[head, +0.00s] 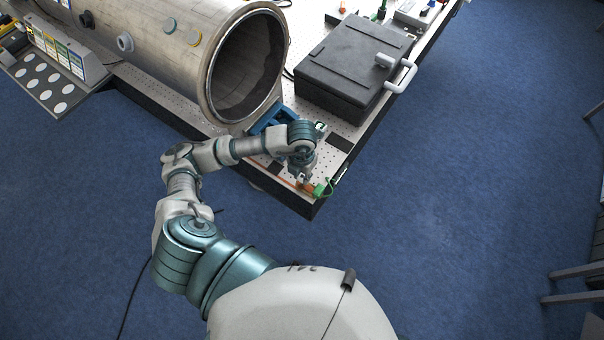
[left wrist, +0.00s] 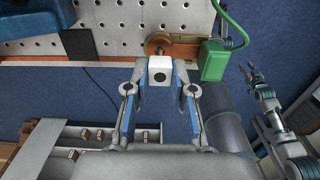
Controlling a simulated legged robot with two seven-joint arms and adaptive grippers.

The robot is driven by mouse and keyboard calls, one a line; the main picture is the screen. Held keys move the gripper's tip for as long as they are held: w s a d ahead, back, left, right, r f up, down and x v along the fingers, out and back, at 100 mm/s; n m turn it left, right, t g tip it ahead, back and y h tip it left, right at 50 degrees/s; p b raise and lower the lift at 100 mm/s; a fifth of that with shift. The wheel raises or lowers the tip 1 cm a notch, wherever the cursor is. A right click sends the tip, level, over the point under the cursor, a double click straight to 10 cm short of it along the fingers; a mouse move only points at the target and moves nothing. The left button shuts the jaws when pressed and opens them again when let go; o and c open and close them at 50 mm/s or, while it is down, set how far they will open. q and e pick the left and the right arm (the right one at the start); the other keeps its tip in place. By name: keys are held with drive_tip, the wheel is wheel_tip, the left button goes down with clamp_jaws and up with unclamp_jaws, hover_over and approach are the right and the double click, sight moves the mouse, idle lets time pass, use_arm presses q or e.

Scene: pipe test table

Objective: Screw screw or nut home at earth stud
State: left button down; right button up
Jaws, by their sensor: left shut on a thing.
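My left gripper (left wrist: 159,78) is shut on a small white block with a dark round hole (left wrist: 159,73); it also shows in the head view (head: 303,176), over the table's near corner. Just beyond the block in the left wrist view is a brown, copper-coloured round part on a bar (left wrist: 158,43), at the table edge, which looks like the earth stud. The block overlaps its lower side; I cannot tell whether they touch. The screw or nut itself is not clearly seen. My right gripper (left wrist: 254,73) is small and empty at the right of the left wrist view, its fingers apart.
A green block with a green cable (left wrist: 213,61) sits just right of the copper-coloured part. The perforated table (head: 335,142) also carries a large metal pipe (head: 160,50), a blue support (head: 272,119) and a black case (head: 352,68). Blue floor lies free around the corner.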

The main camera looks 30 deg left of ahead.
use_arm(q)
drive_tip(key=shift+f+b, duration=1.45)
drive_tip(key=shift+f, duration=0.1)
drive_tip(key=shift+b, duration=0.35)
idle(1.4)
drive_tip(key=shift+w+r, duration=0.15)
drive_tip(key=shift+r, duration=0.2)
drive_tip(key=c, duration=1.7)
unclamp_jaws()
clamp_jaws()
drive_tip(key=m+b, duration=0.2)
drive_tip(key=m, duration=0.1)
drive_tip(key=shift+f+b, duration=0.3)
drive_tip(key=shift+m+b, duration=0.35)
drive_tip(key=shift+m, duration=0.25)
drive_tip(key=shift+r+m, duration=0.15)
drive_tip(key=shift+m, duration=0.15)
drive_tip(key=shift+r, duration=0.1)
